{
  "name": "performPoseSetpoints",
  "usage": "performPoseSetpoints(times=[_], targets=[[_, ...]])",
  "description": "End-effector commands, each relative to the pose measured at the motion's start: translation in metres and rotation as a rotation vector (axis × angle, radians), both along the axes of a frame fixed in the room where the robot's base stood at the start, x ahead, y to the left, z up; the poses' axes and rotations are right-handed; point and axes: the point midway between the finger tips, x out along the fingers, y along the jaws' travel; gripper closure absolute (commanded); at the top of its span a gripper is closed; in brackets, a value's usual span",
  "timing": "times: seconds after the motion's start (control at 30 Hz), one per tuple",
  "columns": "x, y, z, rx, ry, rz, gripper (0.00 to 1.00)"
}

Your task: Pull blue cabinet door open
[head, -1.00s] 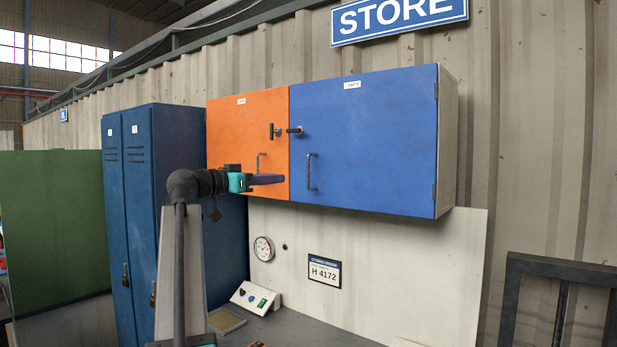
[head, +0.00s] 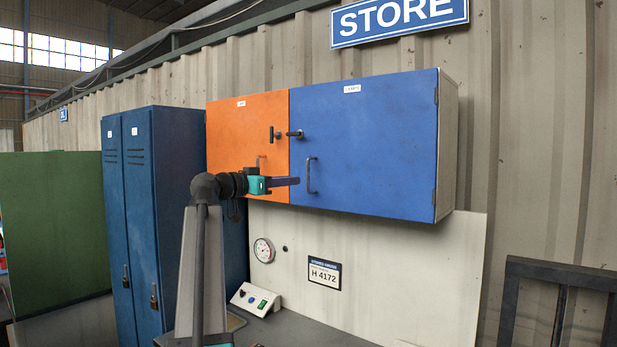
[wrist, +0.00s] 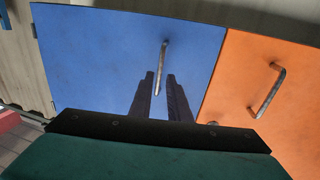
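The blue cabinet door (head: 375,140) is shut, beside the orange door on the wall cabinet. Its vertical metal bar handle (head: 309,175) is near the door's left edge, low down. My gripper (head: 298,181) points at the handle from the left in the head view. In the wrist view its two dark fingers (wrist: 160,74) are apart with a gap between them, roughly in line with the handle's lower end. I cannot tell contact; nothing appears gripped.
The orange door (head: 240,130) has its own handle, which also shows in the wrist view (wrist: 268,90). A latch knob (head: 296,134) projects near the seam. Blue lockers (head: 150,210) stand at left. A bench with a control box (head: 255,299) lies below.

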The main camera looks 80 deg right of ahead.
Motion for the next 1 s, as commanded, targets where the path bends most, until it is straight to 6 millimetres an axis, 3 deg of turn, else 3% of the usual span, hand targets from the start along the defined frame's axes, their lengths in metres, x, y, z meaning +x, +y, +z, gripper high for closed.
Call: performPoseSetpoints(times=[0.5, 1.0], targets=[[-0.046, -0.054, 0.002, 0.000, 0.000, 0.000, 0.84], [-0.055, -0.064, 0.000, 0.000, 0.000, 0.000, 0.84]])
